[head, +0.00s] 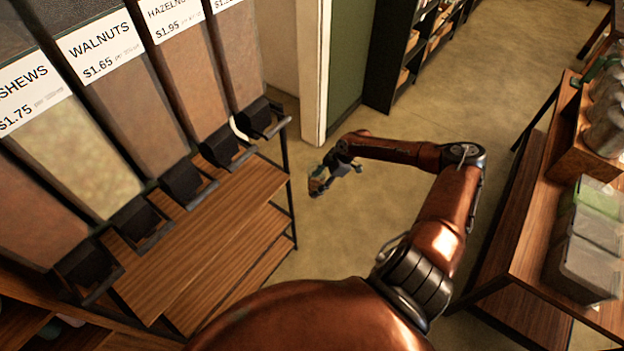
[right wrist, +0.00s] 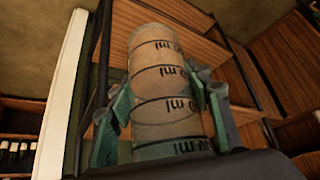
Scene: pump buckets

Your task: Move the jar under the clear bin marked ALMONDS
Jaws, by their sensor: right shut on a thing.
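My right gripper (head: 340,172) hangs over the floor, to the right of the bin shelf, and is shut on the jar (head: 317,185). In the right wrist view the jar (right wrist: 168,85) is a clear cylinder with dark rings and "ml" marks, between the fingers of the gripper (right wrist: 165,108). No label reading ALMONDS shows in the head view. The readable bins are the cashews bin (head: 80,150), partly cut off, the walnuts bin (head: 130,105) and the hazelnuts bin (head: 180,75). A fourth bin (head: 235,55) at the far end has its label cut off. My left gripper is not in view.
Black spouts (head: 225,147) line the bins' lower ends, above a wooden shelf (head: 200,225) with a dark metal post (head: 290,190) at its end. A wooden table (head: 535,235) with containers stands at the right. Open floor (head: 330,260) lies between.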

